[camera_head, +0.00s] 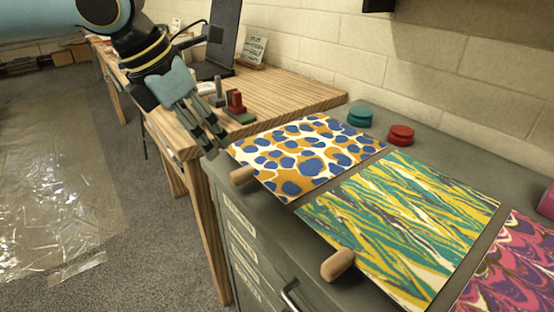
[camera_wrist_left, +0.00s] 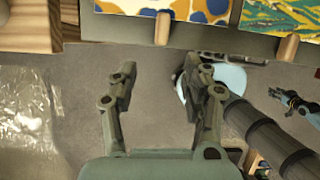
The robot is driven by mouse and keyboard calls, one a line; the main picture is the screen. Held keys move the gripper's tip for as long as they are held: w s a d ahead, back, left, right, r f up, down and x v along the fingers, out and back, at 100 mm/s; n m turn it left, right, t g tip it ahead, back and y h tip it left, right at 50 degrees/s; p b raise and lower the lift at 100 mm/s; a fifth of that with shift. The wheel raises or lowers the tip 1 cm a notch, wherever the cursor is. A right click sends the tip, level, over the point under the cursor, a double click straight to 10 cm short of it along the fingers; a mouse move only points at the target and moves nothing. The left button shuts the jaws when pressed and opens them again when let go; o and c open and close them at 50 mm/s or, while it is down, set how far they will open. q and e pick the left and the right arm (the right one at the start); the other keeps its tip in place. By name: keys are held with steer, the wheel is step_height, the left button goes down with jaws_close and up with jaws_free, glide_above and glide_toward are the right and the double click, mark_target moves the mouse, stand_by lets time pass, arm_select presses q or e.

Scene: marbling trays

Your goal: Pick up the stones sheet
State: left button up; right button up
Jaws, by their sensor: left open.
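The stones sheet (camera_head: 303,152), with blue blobs and orange patches on white, lies flat on the grey cabinet top. A round wooden peg (camera_head: 242,176) sticks out from its front edge. My left gripper (camera_head: 213,143) is open and empty, pointing down just left of the sheet and apart from it. In the left wrist view the open fingers (camera_wrist_left: 160,75) have bare floor between them. The sheet (camera_wrist_left: 200,8) shows at the top edge there, with its peg (camera_wrist_left: 162,28) beyond the fingertips. A small dark and blue part, apparently my right gripper (camera_wrist_left: 292,101), shows at the right.
A green-yellow feathered sheet (camera_head: 405,222) and a pink-purple sheet (camera_head: 510,275) lie to the right. Teal (camera_head: 360,117) and red (camera_head: 401,134) jars stand behind. A wooden table (camera_head: 290,93) with red and green blocks adjoins the cabinet.

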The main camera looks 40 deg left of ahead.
mark_target(232, 173)
arm_select(q)
steer(key=shift+m, duration=0.4)
steer(key=shift+b+x, duration=2.05)
steer(key=shift+x, duration=3.25)
steer(key=shift+s+d, duration=0.1)
steer(key=c, duration=0.9)
